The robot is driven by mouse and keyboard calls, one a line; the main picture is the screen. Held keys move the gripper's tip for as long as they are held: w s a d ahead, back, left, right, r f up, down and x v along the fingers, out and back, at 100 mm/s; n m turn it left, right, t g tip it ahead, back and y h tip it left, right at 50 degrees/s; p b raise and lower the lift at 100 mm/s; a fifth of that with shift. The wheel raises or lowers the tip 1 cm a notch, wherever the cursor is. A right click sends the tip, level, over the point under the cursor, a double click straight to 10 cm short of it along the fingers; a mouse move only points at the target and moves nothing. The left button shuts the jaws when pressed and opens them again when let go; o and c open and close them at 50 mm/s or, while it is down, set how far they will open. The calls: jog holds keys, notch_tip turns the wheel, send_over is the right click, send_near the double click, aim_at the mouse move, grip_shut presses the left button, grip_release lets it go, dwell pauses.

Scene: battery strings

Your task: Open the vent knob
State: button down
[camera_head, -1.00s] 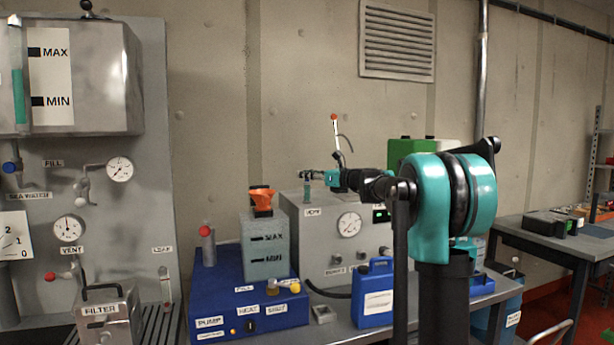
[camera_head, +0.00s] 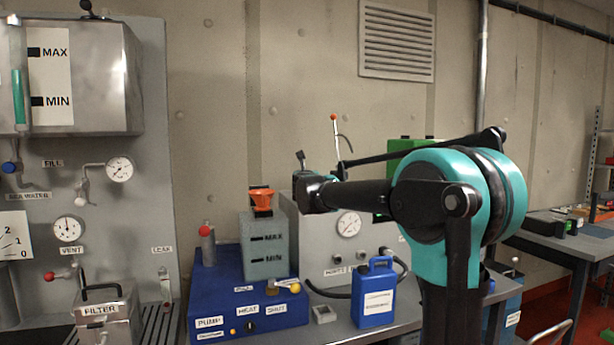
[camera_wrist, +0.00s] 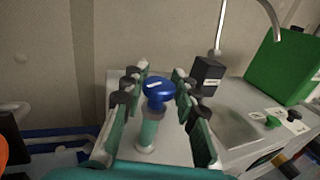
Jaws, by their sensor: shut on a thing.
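A blue knob (camera_wrist: 158,90) with a small white label stands on a pale green stem (camera_wrist: 148,130) on top of the grey box (camera_wrist: 190,140) in the wrist view. I cannot read its label. My gripper (camera_wrist: 156,80) has its fingers on both sides of the knob and is shut on it. In the head view my arm hides the knob and most of the gripper, above the grey box (camera_head: 335,250). A separate VENT label (camera_head: 69,250) is on the left panel, with a red-ended lever (camera_head: 50,276) below it.
A blue canister (camera_head: 376,295) stands in front of the grey box. A black block (camera_wrist: 208,75) and a green container (camera_wrist: 285,65) are close on the gripper's right.

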jog(key=m+g+h, duration=0.1)
jog(key=m+h, duration=0.1)
jog(key=h, duration=0.1)
jog(key=m+g+h, duration=0.1)
jog(key=m+h, duration=0.1)
jog(key=h, duration=0.2)
jog(key=shift+m, duration=0.4)
jog(key=shift+h, duration=0.4)
jog(key=c, duration=1.2)
grip_release()
jog(key=v, duration=1.2)
jog(key=shift+r, duration=0.2)
jog(key=shift+a, duration=0.1)
